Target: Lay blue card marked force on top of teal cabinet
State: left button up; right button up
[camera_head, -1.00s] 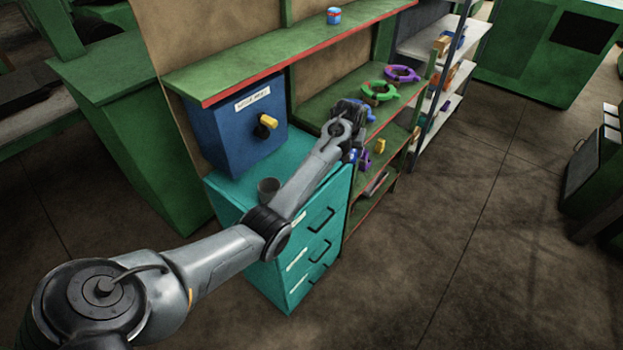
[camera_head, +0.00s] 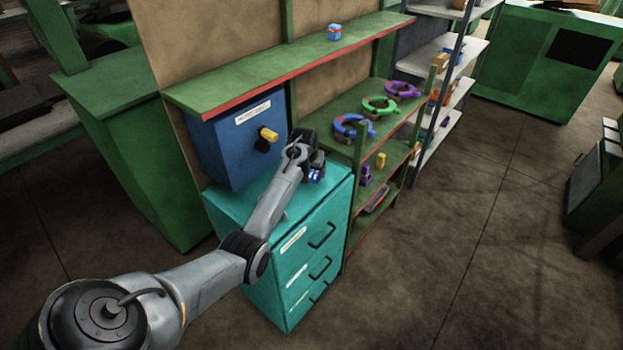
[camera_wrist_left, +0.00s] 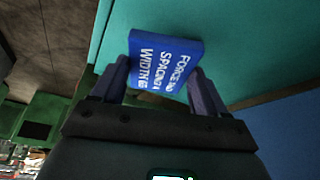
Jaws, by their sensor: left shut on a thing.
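The teal cabinet (camera_head: 300,262) stands below the green shelf, with drawers on its front; its teal surface also fills much of the left wrist view (camera_wrist_left: 240,28). My left gripper (camera_head: 314,172) is over the cabinet top, near its right back part. The card shows as a small blue patch (camera_head: 316,176) at the gripper in the head view. I cannot tell whether the card touches the cabinet top. My right gripper is not in view.
A blue box (camera_head: 235,150) with a yellow-handled switch stands at the back of the cabinet top. Blue, green and purple ring-shaped things (camera_head: 353,127) lie on the shelf to the right. A small blue can (camera_head: 334,32) sits on the upper shelf.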

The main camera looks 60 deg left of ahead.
aim_at(311, 175)
pick_arm(q)
jog(key=shift+f, duration=2)
jog(key=shift+f, duration=0.15)
jog(key=o, duration=1)
jog(key=shift+o, duration=0.2)
